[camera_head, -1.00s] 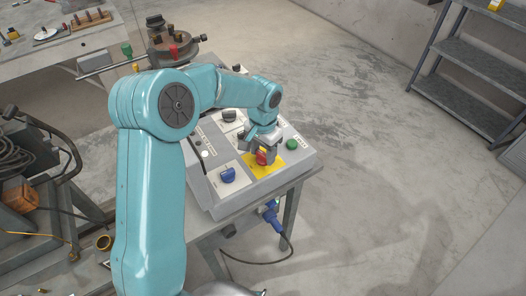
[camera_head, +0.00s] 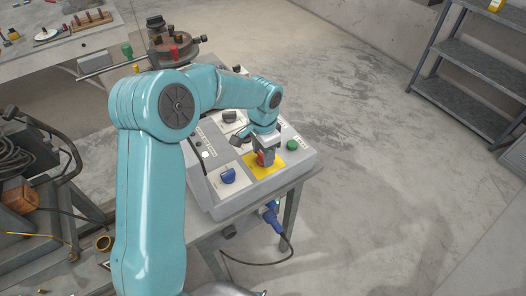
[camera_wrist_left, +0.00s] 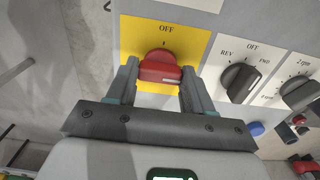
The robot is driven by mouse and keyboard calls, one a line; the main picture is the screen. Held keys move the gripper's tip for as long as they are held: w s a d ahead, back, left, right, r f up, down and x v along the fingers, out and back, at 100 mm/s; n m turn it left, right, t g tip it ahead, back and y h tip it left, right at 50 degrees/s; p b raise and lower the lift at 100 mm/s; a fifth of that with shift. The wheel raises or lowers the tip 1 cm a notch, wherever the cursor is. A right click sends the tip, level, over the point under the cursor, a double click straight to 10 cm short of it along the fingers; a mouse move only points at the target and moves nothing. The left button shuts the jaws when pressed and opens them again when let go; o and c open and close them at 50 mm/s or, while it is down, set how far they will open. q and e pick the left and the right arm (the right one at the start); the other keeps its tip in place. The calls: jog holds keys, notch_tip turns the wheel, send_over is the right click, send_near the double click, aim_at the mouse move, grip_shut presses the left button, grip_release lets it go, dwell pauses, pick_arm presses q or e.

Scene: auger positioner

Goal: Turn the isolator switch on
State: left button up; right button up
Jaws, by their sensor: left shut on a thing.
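The red isolator switch (camera_head: 263,158) sits on a yellow plate (camera_head: 269,170) at the right front of the grey control box (camera_head: 240,205). In the left wrist view, the red handle (camera_wrist_left: 160,68) stands between both fingers, with "OFF" printed above it on the yellow plate (camera_wrist_left: 190,40). My left gripper (camera_head: 265,155) reaches down over the switch. It is shut on the handle, one finger on each side, as the left wrist view also shows (camera_wrist_left: 158,85). The fingers partly hide the handle in the head view. My right gripper is not in view.
A blue knob (camera_head: 228,175), a black knob (camera_head: 230,116) and a green button (camera_head: 292,145) share the box. A black REV/OFF/FWD knob (camera_wrist_left: 238,82) is close beside the right finger. A blue plug with a cable (camera_head: 272,217) hangs below. Open floor lies to the right.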

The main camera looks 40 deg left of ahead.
pick_arm(q)
jog(key=shift+w+r, duration=0.2)
jog(key=o, duration=0.9)
jog(key=shift+o, duration=0.7)
jog(key=shift+s+f, duration=0.1)
notch_tip(320, 180, up, 16)
jog(key=shift+r, duration=0.2)
jog(key=shift+s, duration=0.1)
